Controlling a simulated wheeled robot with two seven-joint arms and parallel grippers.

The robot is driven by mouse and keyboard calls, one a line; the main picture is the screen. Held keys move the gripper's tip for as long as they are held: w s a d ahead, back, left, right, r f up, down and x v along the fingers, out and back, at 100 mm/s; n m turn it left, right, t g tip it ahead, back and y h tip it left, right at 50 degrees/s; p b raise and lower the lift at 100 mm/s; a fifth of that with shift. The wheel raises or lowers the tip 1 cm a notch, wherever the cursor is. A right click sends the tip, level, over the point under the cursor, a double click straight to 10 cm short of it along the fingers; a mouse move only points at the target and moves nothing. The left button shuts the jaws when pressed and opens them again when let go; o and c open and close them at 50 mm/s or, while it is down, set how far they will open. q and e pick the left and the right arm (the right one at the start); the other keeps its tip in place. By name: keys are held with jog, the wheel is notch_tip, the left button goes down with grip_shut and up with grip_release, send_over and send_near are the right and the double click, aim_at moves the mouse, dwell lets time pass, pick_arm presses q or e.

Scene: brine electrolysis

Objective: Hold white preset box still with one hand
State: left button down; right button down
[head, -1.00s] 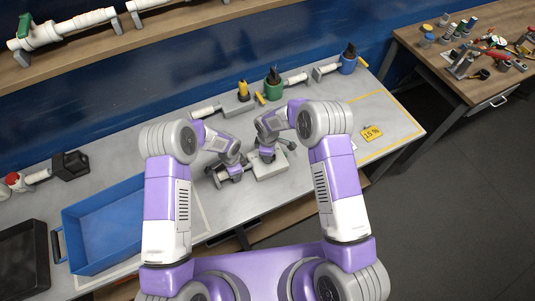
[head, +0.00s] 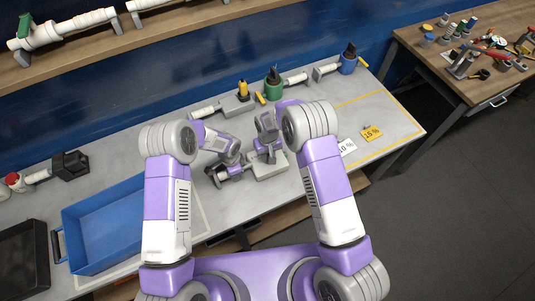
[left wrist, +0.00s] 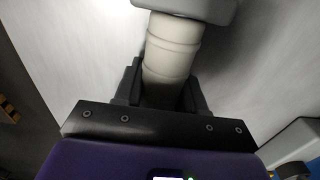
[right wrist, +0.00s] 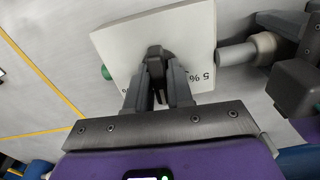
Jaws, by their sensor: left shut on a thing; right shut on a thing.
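The white preset box (head: 271,168) lies on the bench between my grippers in the head view. In the right wrist view the box (right wrist: 118,48) has a pale top with "5 %" lettering, partly hidden by my gripper. My right gripper (right wrist: 158,75) is shut on a small dark knob (right wrist: 155,54) on top of the box; it shows above the box in the head view (head: 268,148). My left gripper (left wrist: 165,95) is shut around a pale ribbed cylinder (left wrist: 172,50) just left of the box. The cylinder runs up to a grey block (left wrist: 190,9).
A blue tray (head: 68,225) stands at left. Fittings, including a green pot (head: 273,88) and a blue one (head: 348,65), line the bench's back.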

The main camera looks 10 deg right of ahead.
jog(key=c, duration=0.9)
grip_release()
notch_tip(320, 180, up, 12)
jog(key=shift+r, duration=0.1)
pick_arm(q)
jog(key=c, duration=0.6)
grip_release()
jog(key=shift+o, duration=0.2)
